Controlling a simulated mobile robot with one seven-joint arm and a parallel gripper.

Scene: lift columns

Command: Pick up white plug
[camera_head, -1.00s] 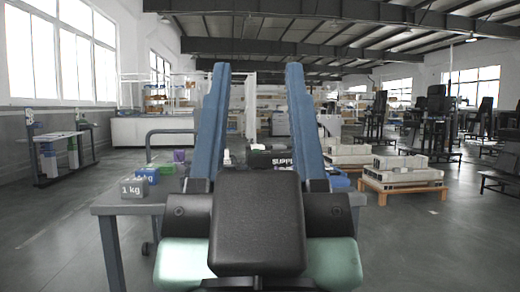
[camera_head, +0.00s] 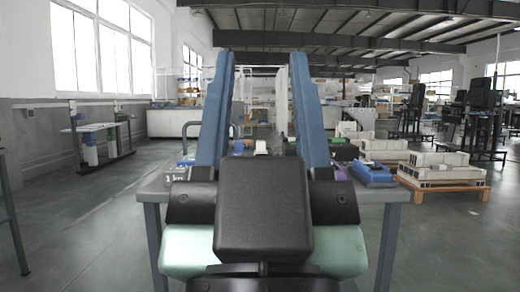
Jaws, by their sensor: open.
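My gripper (camera_head: 262,56) stands upright in front of the camera, its two long blue fingers wide apart with nothing gripped between them. A small white object (camera_head: 261,147), possibly the white plug, shows between the fingers just above my dark gripper body. Its lower part is hidden, and it is too small to identify for sure. It appears to be on or above the grey table (camera_head: 152,190), beyond the gripper body. My fingers and gripper body cover most of the tabletop.
A grey 1 kg block (camera_head: 175,178) sits on the table left of my fingers. A blue object (camera_head: 373,172) and a purple one (camera_head: 338,172) lie on the right. White parts on a wooden pallet (camera_head: 440,186) stand beyond at right. Floor left of the table is open.

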